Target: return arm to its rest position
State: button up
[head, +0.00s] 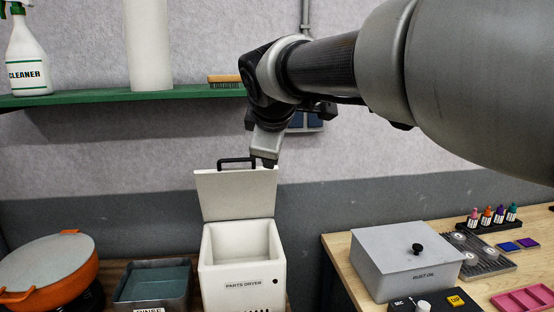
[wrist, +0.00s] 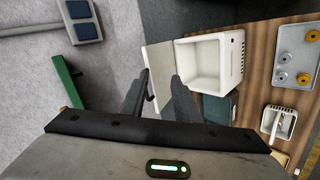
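My gripper (head: 264,160) hangs over the upper right edge of the raised lid (head: 236,196) of the white parts dryer (head: 242,283). The lid stands upright, with its black handle (head: 237,161) at the top, just left of my fingertips. The dryer's square opening is uncovered and looks empty. In the wrist view my two fingers (wrist: 158,88) are spread apart, with the lid (wrist: 158,68) and its handle showing between and beyond them. I cannot tell whether a finger touches the handle. Nothing is held.
A green shelf (head: 120,96) with a cleaner bottle (head: 28,55), white cylinder and brush (head: 225,79) runs along the wall. An orange-rimmed pot (head: 50,268) and a metal tray (head: 153,286) stand left of the dryer. A grey lidded box (head: 405,262) sits on the right bench.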

jog(key=s+d+f+m+g, duration=0.1)
jog(key=s+d+f+m, duration=0.4)
jog(key=s, duration=0.4)
jog(key=s+d+f+m+g, duration=0.2)
jog(key=s+d+f+m, duration=0.3)
jog(key=s, duration=0.4)
jog(key=s+d+f+m+g, duration=0.1)
jog(key=s+d+f+m, duration=0.5)
jog(key=s, duration=0.4)
jog(key=shift+d+f+h, duration=0.3)
jog(key=shift+d+f, duration=0.3)
jog(key=shift+d, duration=0.05)
jog(key=shift+a, duration=0.1)
